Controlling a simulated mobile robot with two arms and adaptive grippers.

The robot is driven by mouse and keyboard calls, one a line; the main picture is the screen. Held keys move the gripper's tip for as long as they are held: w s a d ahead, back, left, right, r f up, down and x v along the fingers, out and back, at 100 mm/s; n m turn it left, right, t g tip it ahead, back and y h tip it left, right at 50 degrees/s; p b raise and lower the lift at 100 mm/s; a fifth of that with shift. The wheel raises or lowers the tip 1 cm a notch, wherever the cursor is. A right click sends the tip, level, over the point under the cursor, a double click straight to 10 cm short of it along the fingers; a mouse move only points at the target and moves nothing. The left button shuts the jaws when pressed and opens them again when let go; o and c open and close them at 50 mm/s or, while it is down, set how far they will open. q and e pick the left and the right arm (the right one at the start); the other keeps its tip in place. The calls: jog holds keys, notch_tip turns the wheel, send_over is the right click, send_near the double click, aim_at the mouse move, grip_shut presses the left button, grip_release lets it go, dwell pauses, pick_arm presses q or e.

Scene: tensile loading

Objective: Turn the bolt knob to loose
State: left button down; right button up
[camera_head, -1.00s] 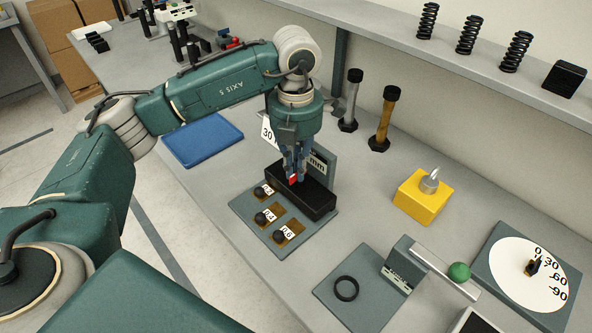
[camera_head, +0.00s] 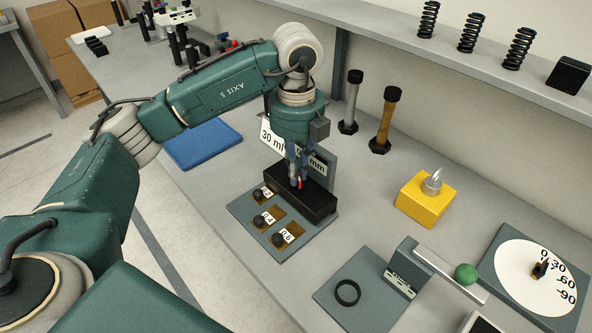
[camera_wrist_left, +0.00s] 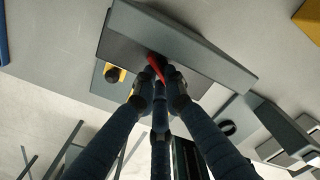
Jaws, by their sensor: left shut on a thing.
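My left gripper (camera_head: 298,180) points down onto the black block (camera_head: 316,204), its fingers shut around a small knob that they mostly hide. The red part (camera_head: 300,184) of this knob shows between the fingers; I take it to be the bolt knob. In the left wrist view the red part (camera_wrist_left: 157,67) lies slantwise between the fingertips (camera_wrist_left: 159,88), against the dark block. The "loose" mark cannot be made out. My right gripper is not in view.
In front of the block a grey plate (camera_head: 246,216) bears black knobs labelled 0.2, 0.4 and 0.6. A sign (camera_head: 320,158) stands behind. A yellow block (camera_head: 421,200), a green-ball lever (camera_head: 465,273) and a white dial (camera_head: 515,285) stand to the right. A blue mat (camera_head: 203,143) lies left.

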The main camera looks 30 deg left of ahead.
pick_arm(q)
jog(key=n, duration=0.6)
jog(key=shift+w+d+r, duration=0.1)
jog(key=shift+w+r, duration=0.05)
jog(key=shift+n, duration=0.3)
jog(key=c, duration=2.2)
grip_release()
jog(key=shift+o, duration=0.5)
notch_tip(320, 180, up, 12)
